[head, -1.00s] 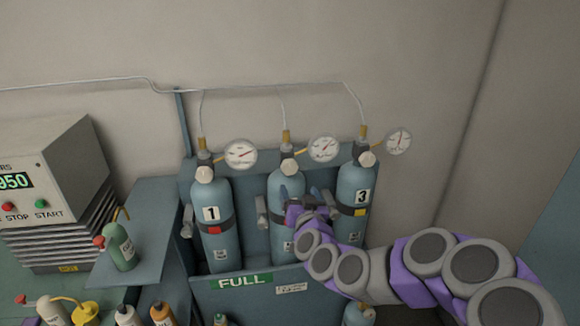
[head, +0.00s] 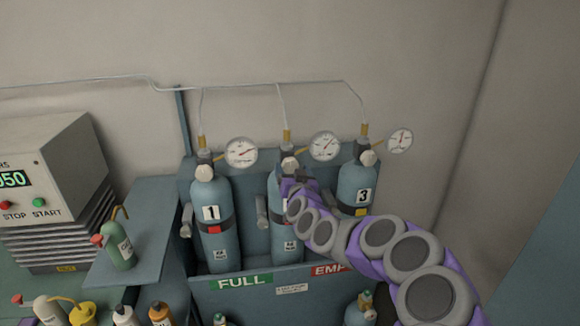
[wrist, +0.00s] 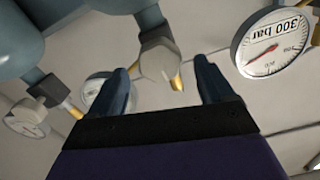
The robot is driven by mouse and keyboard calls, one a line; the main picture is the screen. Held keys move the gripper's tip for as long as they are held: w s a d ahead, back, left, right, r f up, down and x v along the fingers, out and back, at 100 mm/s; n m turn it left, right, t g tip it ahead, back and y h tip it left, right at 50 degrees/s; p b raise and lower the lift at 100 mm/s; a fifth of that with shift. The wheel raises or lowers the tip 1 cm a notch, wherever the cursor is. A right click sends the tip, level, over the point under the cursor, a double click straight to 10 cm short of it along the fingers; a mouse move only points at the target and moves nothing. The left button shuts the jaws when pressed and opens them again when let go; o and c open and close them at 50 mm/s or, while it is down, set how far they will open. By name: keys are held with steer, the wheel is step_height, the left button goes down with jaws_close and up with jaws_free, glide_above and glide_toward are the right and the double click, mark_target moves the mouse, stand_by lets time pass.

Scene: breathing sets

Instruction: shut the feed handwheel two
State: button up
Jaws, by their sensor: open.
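The feed handwheel two (head: 289,169) is the pale faceted knob on the valve atop the middle cylinder (head: 274,210). My gripper (head: 297,184) is just below and in front of this knob, covering part of the cylinder and its number. In the wrist view, which looks upside down, the handwheel (wrist: 159,63) shows between and beyond the two dark fingers of my open gripper (wrist: 165,80). A gap shows between the knob and each finger; I cannot tell how deep it sits between them.
Cylinder 1 (head: 211,240) stands to the left and cylinder 3 (head: 353,180) to the right, close by. Gauges (head: 325,145) stick out beside the valves. A rack front with a FULL label (head: 241,281) crosses below. A control box (head: 45,185) is at the left.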

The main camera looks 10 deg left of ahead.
mark_target(291, 166)
steer(key=shift+x, duration=0.85)
steer(key=shift+w+a+f+b, duration=0.1)
steer(key=shift+w+f+b, duration=0.1)
steer(key=shift+w+b, duration=0.15)
steer(key=shift+x, duration=0.9)
steer(key=shift+r, duration=0.2)
steer(key=c, duration=1)
